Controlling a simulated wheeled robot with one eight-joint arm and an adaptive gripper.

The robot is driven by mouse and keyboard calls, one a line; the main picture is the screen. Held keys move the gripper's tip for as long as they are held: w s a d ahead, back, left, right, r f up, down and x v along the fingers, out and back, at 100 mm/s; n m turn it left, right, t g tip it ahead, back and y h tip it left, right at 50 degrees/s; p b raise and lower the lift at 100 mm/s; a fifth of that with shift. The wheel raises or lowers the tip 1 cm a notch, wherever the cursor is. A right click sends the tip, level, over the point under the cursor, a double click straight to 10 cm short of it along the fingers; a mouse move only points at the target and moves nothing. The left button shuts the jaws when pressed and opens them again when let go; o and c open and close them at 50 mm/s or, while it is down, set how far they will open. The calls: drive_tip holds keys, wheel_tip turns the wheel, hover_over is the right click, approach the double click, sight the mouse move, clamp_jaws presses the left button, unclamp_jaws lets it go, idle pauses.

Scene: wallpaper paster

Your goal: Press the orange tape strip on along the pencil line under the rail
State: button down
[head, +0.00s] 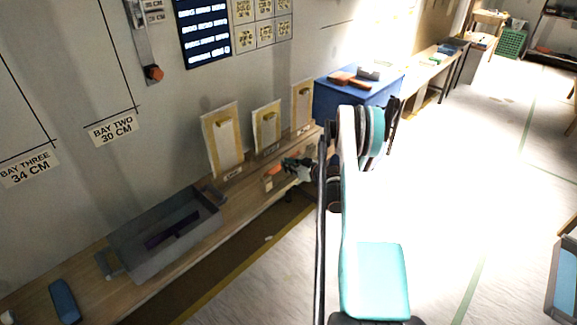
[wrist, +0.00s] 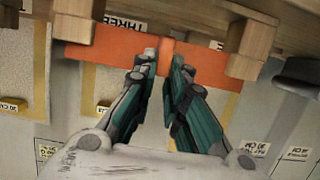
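The orange tape strip (wrist: 100,57) crosses the wrist view and passes behind two wooden blocks. Its narrow raised middle part shows between my fingertips. My gripper (wrist: 165,56) has its teal fingers drawn close together and seems shut on that part; the contact itself is hard to see. In the head view my gripper (head: 297,165) is low over the bench, in front of the upright panels, with a small orange patch (head: 271,170) beside it. Pencil lines (head: 28,100) run down the wall to the bay labels. I cannot make out a rail for certain.
Wooden blocks (wrist: 250,50) stand close to both sides of my fingers. The bench (head: 235,208) carries a grey tray (head: 150,262). Pale panels (head: 222,142) lean on the wall, and a blue box (head: 335,108) stands beyond.

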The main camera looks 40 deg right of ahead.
wheel_tip(320, 180, up, 7)
drive_tip(key=p, duration=0.2)
idle(1.1)
drive_tip(key=shift+r, duration=0.1)
idle(0.4)
drive_tip(key=w+a+r+n+y, duration=0.1)
drive_tip(key=w+a+r, duration=0.1)
drive_tip(key=a+r, duration=0.8)
drive_tip(key=w+a+r+y, duration=0.1)
drive_tip(key=a+r, duration=0.5)
drive_tip(key=a, duration=0.8)
drive_tip(key=s+a+r, duration=0.3)
drive_tip(key=a, duration=0.4)
drive_tip(key=s+a+r+n, duration=0.1)
drive_tip(key=s+a+r, duration=0.2)
drive_tip(key=a, duration=0.4)
drive_tip(key=s+a+r+y, duration=0.1)
drive_tip(key=s+a+r, duration=0.3)
drive_tip(key=a, duration=0.4)
drive_tip(key=shift+s+g, duration=0.3)
drive_tip(key=shift+s, duration=0.05)
